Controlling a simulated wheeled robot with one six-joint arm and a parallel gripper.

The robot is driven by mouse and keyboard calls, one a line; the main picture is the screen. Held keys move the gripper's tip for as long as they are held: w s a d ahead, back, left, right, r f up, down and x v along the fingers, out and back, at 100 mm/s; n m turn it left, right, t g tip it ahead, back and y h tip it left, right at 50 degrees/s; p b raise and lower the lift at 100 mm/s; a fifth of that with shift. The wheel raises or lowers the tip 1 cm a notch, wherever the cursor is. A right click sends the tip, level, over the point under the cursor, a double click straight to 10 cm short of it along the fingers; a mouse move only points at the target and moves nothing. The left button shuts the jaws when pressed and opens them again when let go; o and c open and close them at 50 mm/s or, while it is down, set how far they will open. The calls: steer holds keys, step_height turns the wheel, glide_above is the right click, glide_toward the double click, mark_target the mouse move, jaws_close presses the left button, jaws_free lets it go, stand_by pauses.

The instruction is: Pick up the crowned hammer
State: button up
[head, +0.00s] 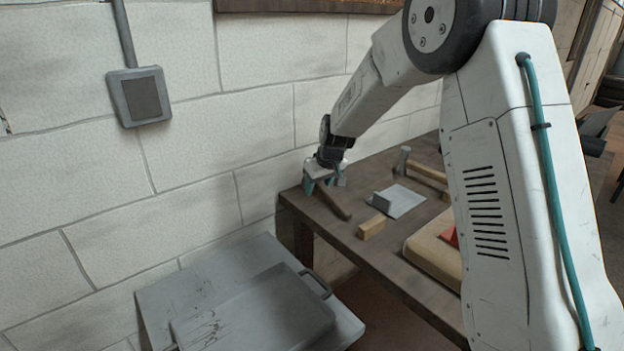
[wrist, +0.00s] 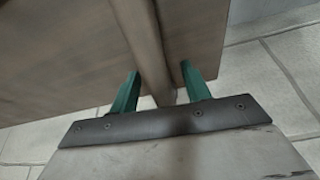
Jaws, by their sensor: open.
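My gripper (head: 325,184) is open above the far left corner of the wooden bench. A brown wooden handle (head: 333,203) lies under it on the bench; the head end is hidden by the gripper. In the wrist view the handle (wrist: 148,42) runs between the two teal fingers of my gripper (wrist: 160,72), with a gap on each side. A second hammer (head: 404,160) with a grey head lies farther right, its wooden handle pointing right. I cannot tell from the visible parts which hammer is crowned.
A grey metal plate with an upright part (head: 405,202) and a small wooden block (head: 371,227) lie on the bench (head: 350,245). A wooden tray (head: 432,258) holds something red. A grey lidded box (head: 265,310) stands at front left. A block wall (head: 200,150) is close behind.

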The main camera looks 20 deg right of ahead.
jaws_close()
steer(key=shift+r, duration=0.15)
